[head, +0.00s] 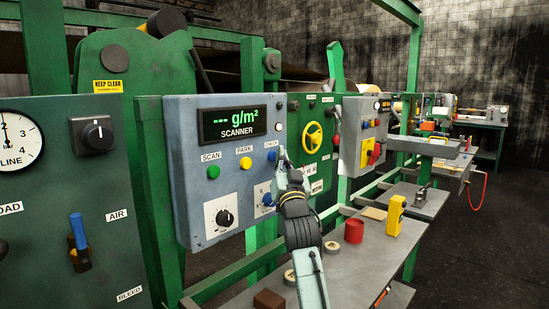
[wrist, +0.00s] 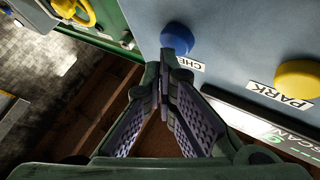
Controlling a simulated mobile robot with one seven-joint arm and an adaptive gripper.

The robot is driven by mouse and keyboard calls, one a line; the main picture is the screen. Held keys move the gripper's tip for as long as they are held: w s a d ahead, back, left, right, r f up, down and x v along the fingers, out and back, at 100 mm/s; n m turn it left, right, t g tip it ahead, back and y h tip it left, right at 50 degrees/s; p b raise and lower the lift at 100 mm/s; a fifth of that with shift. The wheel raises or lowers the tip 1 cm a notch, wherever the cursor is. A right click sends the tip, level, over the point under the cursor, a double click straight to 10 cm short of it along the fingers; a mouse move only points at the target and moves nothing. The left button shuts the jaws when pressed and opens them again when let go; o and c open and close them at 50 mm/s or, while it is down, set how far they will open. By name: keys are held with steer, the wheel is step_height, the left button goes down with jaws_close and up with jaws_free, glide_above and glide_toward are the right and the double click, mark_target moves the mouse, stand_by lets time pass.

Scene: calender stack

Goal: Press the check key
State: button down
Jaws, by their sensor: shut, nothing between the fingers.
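The check key is a round blue button (wrist: 176,36) on the grey scanner panel (head: 190,150), with a partly covered label beginning "CHE" beside it. My gripper (wrist: 170,66) is shut and empty. In the wrist view its fingertips overlap the lower edge of the blue button; I cannot tell whether they touch it. In the head view my gripper (head: 282,157) is at the panel's right side by the check label, and it hides the blue button.
The yellow park button (head: 245,163) and green scan button (head: 213,172) lie left of the check key in the head view. A black knob (head: 224,217) and a blue switch (head: 267,198) sit below. A yellow handwheel (head: 312,138) is on the green panel to the right.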

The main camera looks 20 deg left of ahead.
steer(key=shift+w+a, duration=0.15)
steer(key=shift+a, duration=0.25)
stand_by(0.3)
steer(key=shift+d, duration=0.1)
steer(key=shift+s+d, duration=0.3)
steer(key=shift+d, duration=0.4)
steer(key=shift+d, duration=0.15)
steer(key=shift+s+d+b, duration=0.25)
steer(key=shift+s+d, duration=0.05)
steer(key=shift+d, duration=0.45)
steer(key=shift+s+d+b, duration=0.2)
steer(key=shift+s+d, duration=0.05)
steer(key=shift+d, duration=0.5)
steer(key=shift+s+d+b, duration=0.25)
steer(key=shift+s+d, duration=0.05)
steer(key=shift+d, duration=0.45)
